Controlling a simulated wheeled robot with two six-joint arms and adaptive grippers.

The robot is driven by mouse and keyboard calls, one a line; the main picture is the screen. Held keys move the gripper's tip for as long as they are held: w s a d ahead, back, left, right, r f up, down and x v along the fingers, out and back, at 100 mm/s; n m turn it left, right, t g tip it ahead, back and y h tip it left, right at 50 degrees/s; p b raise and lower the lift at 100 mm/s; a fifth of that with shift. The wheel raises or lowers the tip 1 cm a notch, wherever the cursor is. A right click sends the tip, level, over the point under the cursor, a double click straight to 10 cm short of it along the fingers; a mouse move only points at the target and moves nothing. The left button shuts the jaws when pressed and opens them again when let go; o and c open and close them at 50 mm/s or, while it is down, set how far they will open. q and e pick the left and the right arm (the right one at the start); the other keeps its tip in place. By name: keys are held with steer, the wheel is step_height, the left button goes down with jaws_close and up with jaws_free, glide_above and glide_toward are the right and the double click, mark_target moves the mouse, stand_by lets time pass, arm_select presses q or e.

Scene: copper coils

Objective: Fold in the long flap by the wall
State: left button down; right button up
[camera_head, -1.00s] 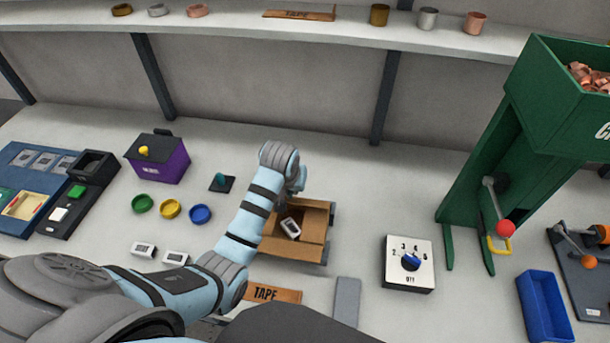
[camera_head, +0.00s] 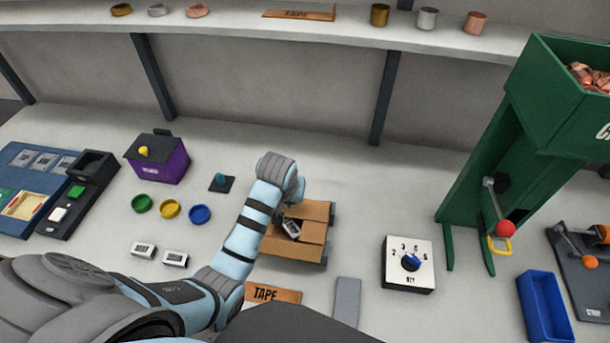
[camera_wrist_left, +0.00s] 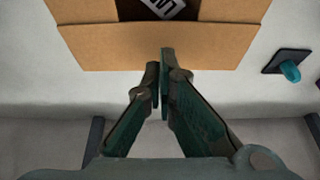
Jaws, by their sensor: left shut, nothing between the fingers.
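The open cardboard box (camera_head: 285,250) stands on the bench in the middle of the head view. Its long flap by the wall (camera_head: 312,209) leans inward over the far part of the opening; the wrist view shows it as a broad tan strip (camera_wrist_left: 110,48). A white-labelled dark item (camera_head: 291,229) shows in the gap, and its label is at the top of the wrist view (camera_wrist_left: 163,7). My left gripper (camera_wrist_left: 158,72) is shut and empty, its tips at the flap's wall-side edge; contact is unclear. In the head view its fingers are mostly hidden. My right gripper is not in view.
A purple bin (camera_head: 160,163), small coloured dishes (camera_head: 170,209) and a teal-knobbed stand (camera_head: 221,182) lie left of the box. A dial block (camera_head: 408,264) and a green machine (camera_head: 475,185) stand right. A tape strip (camera_head: 272,293) lies in front. The bench behind the box is clear.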

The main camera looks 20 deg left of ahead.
mark_target(292, 209)
arm_select(q)
steer(key=shift+f, duration=0.15)
steer(key=shift+f+b, duration=0.4)
steer(key=shift+f, duration=0.35)
step_height(292, 209, up, 10)
steer(key=shift+p, duration=0.4)
stand_by(0.6)
